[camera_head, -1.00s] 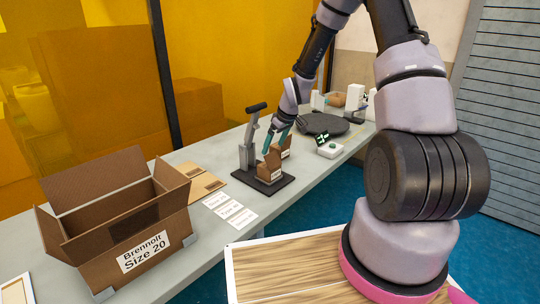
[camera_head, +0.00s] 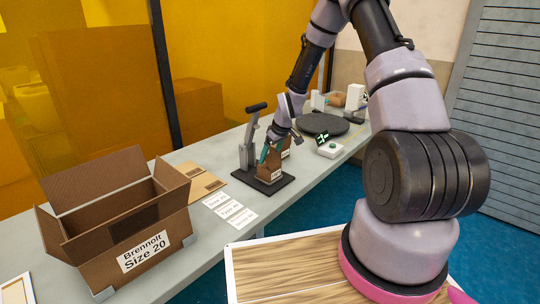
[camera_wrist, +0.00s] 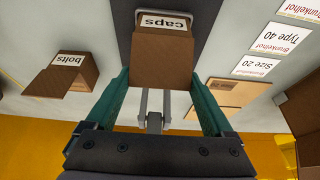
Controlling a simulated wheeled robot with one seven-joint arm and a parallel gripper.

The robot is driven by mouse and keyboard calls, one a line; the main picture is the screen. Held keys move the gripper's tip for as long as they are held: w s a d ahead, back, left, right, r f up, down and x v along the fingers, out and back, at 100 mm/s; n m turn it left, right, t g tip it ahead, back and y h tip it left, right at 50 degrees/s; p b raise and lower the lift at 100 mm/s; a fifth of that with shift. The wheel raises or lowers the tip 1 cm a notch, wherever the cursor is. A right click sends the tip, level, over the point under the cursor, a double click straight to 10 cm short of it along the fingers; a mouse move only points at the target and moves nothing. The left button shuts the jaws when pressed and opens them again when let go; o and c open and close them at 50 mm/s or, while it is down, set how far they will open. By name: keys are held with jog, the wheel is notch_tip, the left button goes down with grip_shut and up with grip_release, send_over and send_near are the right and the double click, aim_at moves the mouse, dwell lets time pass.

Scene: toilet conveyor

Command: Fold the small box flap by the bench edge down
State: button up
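The small brown box labelled "caps" (camera_wrist: 161,62) stands on a black base (camera_head: 262,182) on the bench. In the head view, this box (camera_head: 268,173) has its white label toward the bench's front edge. My gripper (camera_head: 269,150) is just above and behind it, partly hiding its top. In the wrist view, my gripper's green fingers (camera_wrist: 158,95) are wide apart with nothing held between them. The box lies ahead of and between the fingertips; contact cannot be told. A brown panel rises at its top; the flap's exact angle is unclear.
A large open carton (camera_head: 120,215) and paper labels (camera_head: 229,208) lie left. A dark round plate (camera_head: 325,124) lies farther right.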

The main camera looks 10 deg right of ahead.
aim_at(271, 155)
jog(key=shift+w+a+f+g+h, duration=0.35)
jog(key=shift+g+h, duration=0.15)
jog(key=shift+g, duration=0.3)
jog(key=shift+f+g+h, duration=0.1)
jog(key=shift+g+h, duration=0.2)
jog(key=shift+g, duration=0.1)
jog(key=o, duration=1.1)
jog(key=shift+w, duration=0.1)
jog(key=r, duration=0.3)
jog(key=s+r, duration=0.1)
jog(key=r, duration=0.3)
jog(key=d+r, duration=0.1)
jog(key=r, duration=0.2)
jog(key=shift+s+r, duration=0.15)
jog(key=shift+r, duration=0.2)
